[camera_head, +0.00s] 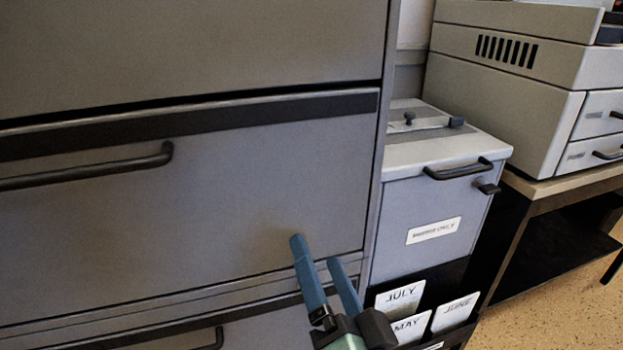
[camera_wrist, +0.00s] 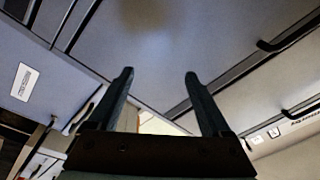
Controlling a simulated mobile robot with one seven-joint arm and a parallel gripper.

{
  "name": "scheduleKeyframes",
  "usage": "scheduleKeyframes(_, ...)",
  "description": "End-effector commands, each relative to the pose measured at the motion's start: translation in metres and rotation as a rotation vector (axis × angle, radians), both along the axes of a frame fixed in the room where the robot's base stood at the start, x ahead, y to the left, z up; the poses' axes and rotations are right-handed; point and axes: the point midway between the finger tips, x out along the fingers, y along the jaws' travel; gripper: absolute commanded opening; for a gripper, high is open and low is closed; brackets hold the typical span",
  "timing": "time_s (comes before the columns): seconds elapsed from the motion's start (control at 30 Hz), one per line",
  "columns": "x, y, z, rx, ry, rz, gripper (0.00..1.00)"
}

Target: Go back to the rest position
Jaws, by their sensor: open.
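My gripper (camera_head: 314,248) is at the bottom middle of the head view, in front of the grey filing cabinet (camera_head: 230,195). Its two blue fingers point up and are apart, with nothing between them. The wrist view also shows my gripper (camera_wrist: 158,78) with both dark fingers spread and empty. The cabinet face (camera_wrist: 185,40) fills much of the wrist view behind the fingers. I cannot tell whether the fingertips touch the cabinet.
A grey bin with a black handle and a white label (camera_head: 433,230) stands right of the cabinet. Cards marked JULY (camera_head: 400,297), MAY and JUNE stand in a dark holder before it. A large printer (camera_head: 505,85) sits on a table (camera_head: 560,182) at right. Speckled floor (camera_head: 545,310) is clear at lower right.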

Motion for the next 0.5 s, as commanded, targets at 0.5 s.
scheduleKeyframes(0.5,-0.072,0.017,0.336,-0.669,-0.732,-0.612,0.82)
